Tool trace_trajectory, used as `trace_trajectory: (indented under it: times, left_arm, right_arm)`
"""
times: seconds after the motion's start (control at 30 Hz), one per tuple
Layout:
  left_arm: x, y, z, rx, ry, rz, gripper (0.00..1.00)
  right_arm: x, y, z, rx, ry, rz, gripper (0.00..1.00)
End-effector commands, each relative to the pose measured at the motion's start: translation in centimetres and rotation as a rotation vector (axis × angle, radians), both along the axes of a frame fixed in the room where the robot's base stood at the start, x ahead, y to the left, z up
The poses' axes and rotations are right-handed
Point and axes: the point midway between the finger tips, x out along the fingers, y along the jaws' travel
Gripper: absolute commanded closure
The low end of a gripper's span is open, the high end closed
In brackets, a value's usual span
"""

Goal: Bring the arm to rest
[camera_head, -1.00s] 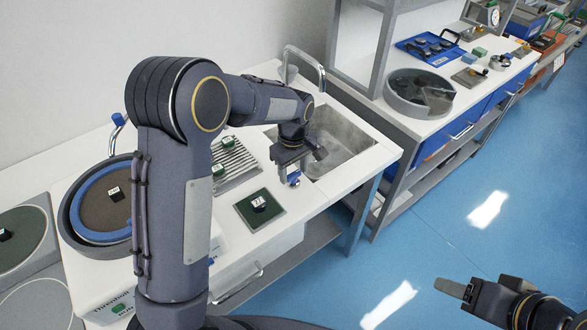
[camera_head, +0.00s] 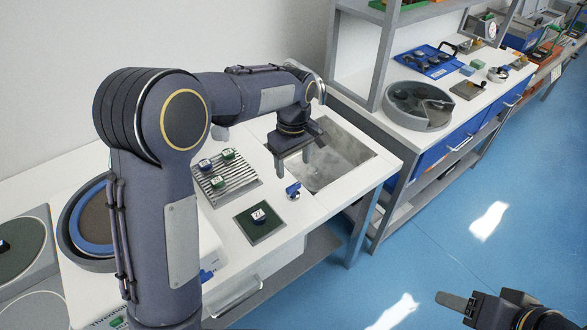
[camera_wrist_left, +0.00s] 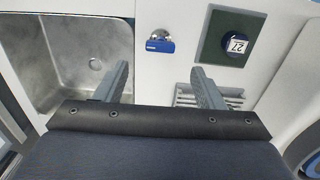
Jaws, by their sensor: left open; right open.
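My left arm comes in from the left and reaches over the white bench. Its left gripper (camera_head: 292,160) points down, open and empty, above the bench between the ribbed rack and the sink. In the left wrist view its two fingers (camera_wrist_left: 160,85) are spread apart with nothing between them. My right gripper (camera_head: 456,300) is at the lower right over the blue floor, with its jaws open and nothing in them.
The sink (camera_head: 340,160) is right of the left gripper. A ribbed rack (camera_head: 222,180) with labelled samples, a dark green pad (camera_head: 259,222) with a numbered sample, and a blue-handled fitting (camera_head: 293,191) are nearby. A second bench with a round grey tray (camera_head: 418,105) stands behind.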

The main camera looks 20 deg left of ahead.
Motion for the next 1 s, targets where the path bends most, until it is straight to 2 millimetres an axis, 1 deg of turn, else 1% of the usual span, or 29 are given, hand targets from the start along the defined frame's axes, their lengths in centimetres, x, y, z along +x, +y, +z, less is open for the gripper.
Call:
trace_trajectory:
  times: [0.47, 0.57, 0.67, 0.77, 0.8, 0.87, 0.9, 0.97, 1.0]
  left_arm:
    - [-0.1, 0.0, 0.1, -0.001, 0.001, -0.001, 0.37]
    - [-0.6, 0.6, 0.7, -0.020, -0.007, -0.014, 0.37]
    - [-2.5, 2.0, 2.2, -0.077, -0.029, -0.056, 0.37]
    - [-5.8, 3.9, 4.3, -0.153, -0.082, -0.136, 0.37]
    - [-7.4, 4.6, 5.1, -0.182, -0.111, -0.176, 0.37]
    - [-9.9, 5.5, 6.1, -0.218, -0.160, -0.238, 0.37]
    - [-11.5, 5.9, 6.6, -0.237, -0.196, -0.281, 0.37]
    - [-14.0, 6.4, 7.3, -0.255, -0.252, -0.344, 0.37]
    - [-15.7, 6.6, 7.6, -0.261, -0.293, -0.387, 0.37]
  right_arm:
    - [0.0, 0.0, 0.0, 0.000, 0.000, 0.000, 0.44]
    - [0.0, 0.0, 0.0, 0.000, 0.000, 0.000, 0.44]
    - [0.0, 0.0, 0.1, 0.000, 0.000, 0.000, 0.44]
    - [0.0, 0.0, 0.1, 0.000, 0.000, 0.000, 0.44]
    - [0.0, 0.0, 0.1, 0.000, 0.000, 0.000, 0.44]
    - [0.0, 0.0, 0.1, 0.000, 0.000, 0.000, 0.44]
    - [0.0, 0.0, 0.2, 0.000, 0.000, 0.000, 0.44]
    - [0.0, 0.0, 0.2, 0.000, 0.000, 0.000, 0.44]
    - [0.0, 0.0, 0.2, 0.000, 0.000, 0.000, 0.44]
